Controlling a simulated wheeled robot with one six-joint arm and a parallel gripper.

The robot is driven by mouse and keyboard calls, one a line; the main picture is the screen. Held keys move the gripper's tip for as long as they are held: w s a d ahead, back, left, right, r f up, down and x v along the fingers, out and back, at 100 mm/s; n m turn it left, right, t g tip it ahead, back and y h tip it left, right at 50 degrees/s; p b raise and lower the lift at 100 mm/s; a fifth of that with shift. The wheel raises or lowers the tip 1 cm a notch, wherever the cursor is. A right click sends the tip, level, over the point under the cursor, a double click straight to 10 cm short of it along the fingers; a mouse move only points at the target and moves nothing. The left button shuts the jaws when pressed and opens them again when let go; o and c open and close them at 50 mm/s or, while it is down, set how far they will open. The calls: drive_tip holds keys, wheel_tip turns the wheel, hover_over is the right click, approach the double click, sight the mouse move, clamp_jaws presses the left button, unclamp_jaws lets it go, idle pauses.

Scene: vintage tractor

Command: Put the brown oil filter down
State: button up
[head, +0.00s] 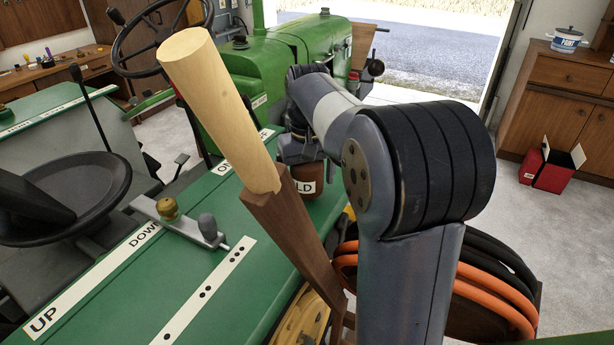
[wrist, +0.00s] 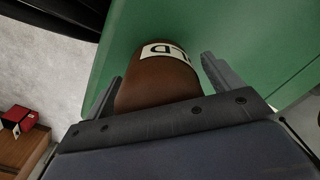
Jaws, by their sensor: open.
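The brown oil filter (head: 303,173) stands on the green fender (head: 232,196), with a white label reading "LD" on its visible part. My gripper (head: 298,152) is at the filter's top in the head view, where my arm hides some of it. In the wrist view the filter (wrist: 155,92) lies between the two spread fingers of my gripper (wrist: 161,75). A gap shows between the right finger and the filter; the left finger is close beside it, and I cannot tell whether it touches. The filter seems to rest on the green surface (wrist: 245,45).
A wooden handle (head: 215,100) rises left of my arm. A lever (head: 185,222) and a black seat (head: 60,195) are further left. Orange and black hoses (head: 490,290) lie at right. A red box (head: 550,168) is on the floor. The fender is clear around the filter's left.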

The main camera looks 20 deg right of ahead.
drive_tip(key=shift+r, duration=0.1)
drive_tip(key=shift+o, duration=0.2)
wheel_tip(320, 180, up, 12)
drive_tip(key=shift+d+b, duration=0.1)
drive_tip(key=shift+b, duration=0.3)
drive_tip(key=n, duration=0.1)
drive_tip(key=s+d+n+t+y, duration=0.1)
drive_tip(key=n, duration=0.2)
drive_tip(key=shift+s+d+n+t+y+b, duration=0.2)
drive_tip(key=shift+d+n+t+y+b, duration=0.1)
drive_tip(key=shift+d+b, duration=0.1)
drive_tip(key=f+n, duration=0.1)
drive_tip(key=f+n+t+y, duration=0.1)
drive_tip(key=f, duration=0.1)
drive_tip(key=f+n, duration=0.1)
drive_tip(key=n, duration=0.1)
drive_tip(key=shift+w+a+f, duration=0.25)
drive_tip(key=shift+f, duration=0.15)
drive_tip(key=shift+p+x, duration=0.85)
drive_tip(key=shift+x, duration=1.85)
drive_tip(key=shift+s+a+t, duration=0.1)
drive_tip(key=shift+t, duration=0.2)
